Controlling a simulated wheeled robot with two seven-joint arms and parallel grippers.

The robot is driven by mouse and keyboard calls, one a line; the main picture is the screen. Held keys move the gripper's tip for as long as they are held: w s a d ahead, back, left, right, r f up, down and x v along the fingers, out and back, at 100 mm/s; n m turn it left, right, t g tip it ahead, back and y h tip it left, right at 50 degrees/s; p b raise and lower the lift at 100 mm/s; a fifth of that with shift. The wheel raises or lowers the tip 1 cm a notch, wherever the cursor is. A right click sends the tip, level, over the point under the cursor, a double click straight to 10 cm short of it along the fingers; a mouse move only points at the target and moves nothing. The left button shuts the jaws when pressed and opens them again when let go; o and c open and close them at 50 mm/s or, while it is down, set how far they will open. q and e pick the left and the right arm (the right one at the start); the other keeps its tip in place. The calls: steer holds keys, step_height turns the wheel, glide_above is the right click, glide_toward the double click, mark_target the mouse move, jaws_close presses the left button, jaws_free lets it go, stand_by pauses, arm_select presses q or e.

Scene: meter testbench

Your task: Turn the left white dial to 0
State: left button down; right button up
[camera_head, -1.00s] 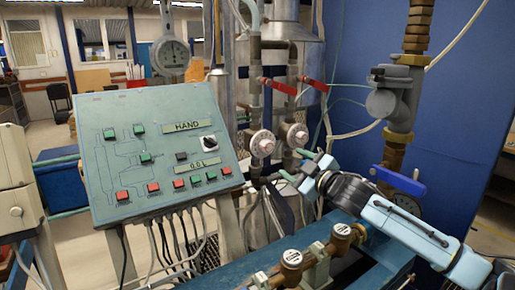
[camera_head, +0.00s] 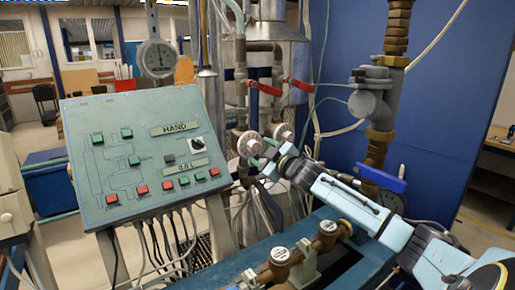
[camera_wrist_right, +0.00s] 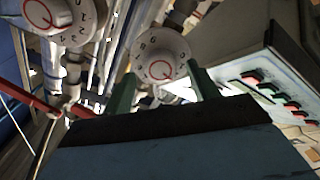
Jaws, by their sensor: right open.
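The left white dial (camera_head: 249,144) is on the pipework right of the control panel. It has a red ring mark and digits round its face. It also shows in the right wrist view (camera_wrist_right: 158,58), ahead of and between the green fingertips. The right white dial (camera_head: 284,135) is beside it and shows at the upper left of the right wrist view (camera_wrist_right: 50,16). My right gripper (camera_head: 264,157) is open, its fingers (camera_wrist_right: 162,88) pointing at the left dial. I cannot tell whether they touch it. My left gripper is not in view.
The sloped control panel (camera_head: 150,150) with red and green buttons stands close on the left. Red valve levers (camera_head: 268,88) are above the dials. A blue valve handle (camera_head: 381,178) and brass fittings (camera_head: 326,232) lie near my right arm.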

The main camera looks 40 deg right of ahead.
mark_target(254, 147)
steer(key=shift+w+d, duration=0.15)
steer(key=shift+w, duration=1.15)
steer(key=c, duration=1)
